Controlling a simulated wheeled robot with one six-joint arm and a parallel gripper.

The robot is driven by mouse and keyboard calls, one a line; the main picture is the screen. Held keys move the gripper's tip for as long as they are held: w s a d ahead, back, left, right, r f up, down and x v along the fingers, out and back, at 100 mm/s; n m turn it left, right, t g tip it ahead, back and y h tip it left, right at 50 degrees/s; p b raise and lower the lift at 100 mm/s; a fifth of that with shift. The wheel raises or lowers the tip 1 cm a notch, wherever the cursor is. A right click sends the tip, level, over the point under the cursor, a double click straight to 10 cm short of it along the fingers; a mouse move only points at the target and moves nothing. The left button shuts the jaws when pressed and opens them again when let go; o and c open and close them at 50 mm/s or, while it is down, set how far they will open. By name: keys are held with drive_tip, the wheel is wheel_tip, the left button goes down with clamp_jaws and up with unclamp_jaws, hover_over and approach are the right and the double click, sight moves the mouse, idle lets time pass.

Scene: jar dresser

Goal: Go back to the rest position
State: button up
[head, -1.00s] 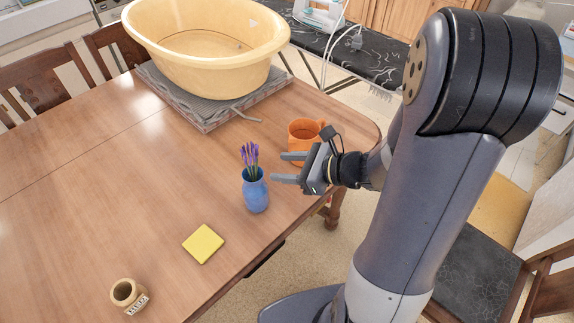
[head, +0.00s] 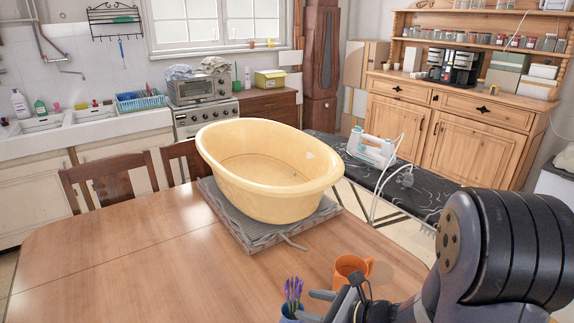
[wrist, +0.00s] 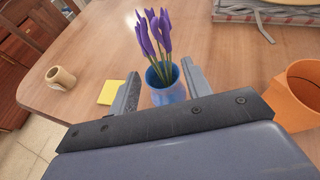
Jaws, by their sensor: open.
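My gripper (head: 326,306) is at the bottom of the head view, over the near right part of the table, with its fingers apart. In the wrist view my gripper (wrist: 160,90) has one finger on each side of the blue vase (wrist: 168,94), with nothing seen clamped. The vase holds purple flowers (wrist: 155,34); in the head view the flowers (head: 293,291) show above the vase (head: 290,312), which is cut by the lower edge. I cannot tell whether the fingers touch the vase. My arm fills the lower right of the head view.
An orange mug (head: 349,272) stands close beside my gripper. An iron (head: 371,150) stands on the dark ironing board (head: 430,193).

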drive_tip(key=x, duration=0.7)
drive_tip(key=shift+w+a, duration=0.15)
drive_tip(key=shift+a, duration=0.05)
drive_tip(key=shift+f, duration=0.25)
